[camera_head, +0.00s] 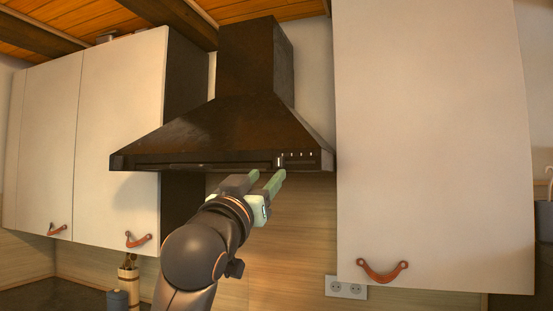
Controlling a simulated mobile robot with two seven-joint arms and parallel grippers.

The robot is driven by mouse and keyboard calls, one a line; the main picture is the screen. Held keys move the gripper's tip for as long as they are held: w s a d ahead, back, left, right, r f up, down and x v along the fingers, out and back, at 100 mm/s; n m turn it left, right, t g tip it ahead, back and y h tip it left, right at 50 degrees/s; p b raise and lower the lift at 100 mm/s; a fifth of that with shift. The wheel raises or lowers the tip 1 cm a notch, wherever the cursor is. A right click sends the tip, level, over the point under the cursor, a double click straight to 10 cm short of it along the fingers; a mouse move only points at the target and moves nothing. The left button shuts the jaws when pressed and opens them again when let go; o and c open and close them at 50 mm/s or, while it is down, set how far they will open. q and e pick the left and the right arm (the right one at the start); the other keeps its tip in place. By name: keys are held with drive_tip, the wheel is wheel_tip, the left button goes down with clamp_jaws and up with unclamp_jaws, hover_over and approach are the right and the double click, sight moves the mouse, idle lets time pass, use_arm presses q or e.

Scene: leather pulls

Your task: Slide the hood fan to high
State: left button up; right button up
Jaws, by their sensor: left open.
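A dark brown range hood (225,130) with a chimney hangs on the wall between white cabinets. Along its front edge, right of the middle, is a small light slider knob (279,162). My left gripper (268,176) is open and empty. In the picture its green-tipped fingers are just below the hood's front edge, close under the slider knob. I cannot tell whether a finger touches the knob. My right gripper does not show.
A tall white cabinet (430,130) with a leather pull (382,272) stands close to the right of the hood. White cabinets (120,130) hang on the left. A wall socket (346,288) and a utensil holder (129,280) are lower down. The wall below the hood is clear.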

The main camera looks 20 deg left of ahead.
sight(279, 163)
use_arm(q)
drive_tip(key=p+x, duration=0.2)
drive_tip(key=x, duration=0.4)
drive_tip(key=shift+w+r, duration=0.15)
drive_tip(key=shift+w, duration=0.2)
clamp_jaws()
idle(0.6)
drive_tip(key=shift+d, duration=0.1)
idle(0.4)
